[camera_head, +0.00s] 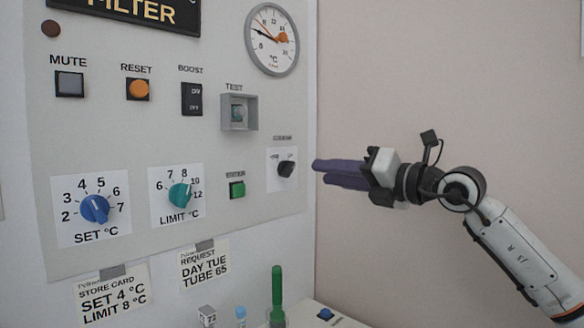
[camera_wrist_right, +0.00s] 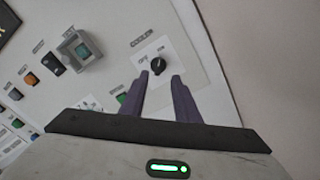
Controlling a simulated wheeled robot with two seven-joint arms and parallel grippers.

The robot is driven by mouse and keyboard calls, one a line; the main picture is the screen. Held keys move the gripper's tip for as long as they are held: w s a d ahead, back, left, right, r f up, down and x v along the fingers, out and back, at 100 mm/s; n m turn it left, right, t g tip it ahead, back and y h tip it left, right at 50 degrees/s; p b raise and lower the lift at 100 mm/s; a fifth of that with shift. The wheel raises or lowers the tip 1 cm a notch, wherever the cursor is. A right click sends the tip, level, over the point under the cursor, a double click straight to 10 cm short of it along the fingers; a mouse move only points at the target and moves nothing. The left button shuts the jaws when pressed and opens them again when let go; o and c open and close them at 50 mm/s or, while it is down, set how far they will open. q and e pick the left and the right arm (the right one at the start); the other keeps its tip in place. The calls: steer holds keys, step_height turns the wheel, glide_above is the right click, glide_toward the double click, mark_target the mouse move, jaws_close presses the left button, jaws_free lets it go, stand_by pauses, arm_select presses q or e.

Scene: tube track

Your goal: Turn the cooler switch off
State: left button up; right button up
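The cooler switch (camera_head: 286,169) is a black rotary knob on a small white plate at the panel's right edge. My left gripper is not in view.
A green button (camera_head: 237,189) and a grey-framed TEST switch (camera_head: 239,112) sit left of the knob. A green dial (camera_head: 180,196) and a blue dial (camera_head: 95,208) are further left. A green tube (camera_head: 277,288) stands below. The space right of the panel is clear.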

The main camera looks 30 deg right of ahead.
mark_target(292, 169)
steer(key=p+x, duration=0.2)
steer(key=x, duration=0.6)
steer(key=shift+s+a+r, duration=0.1)
steer(key=shift+a, duration=0.05)
steer(key=shift+w+a+p, duration=0.1)
steer(key=shift+w+p, duration=0.2)
jaws_close()
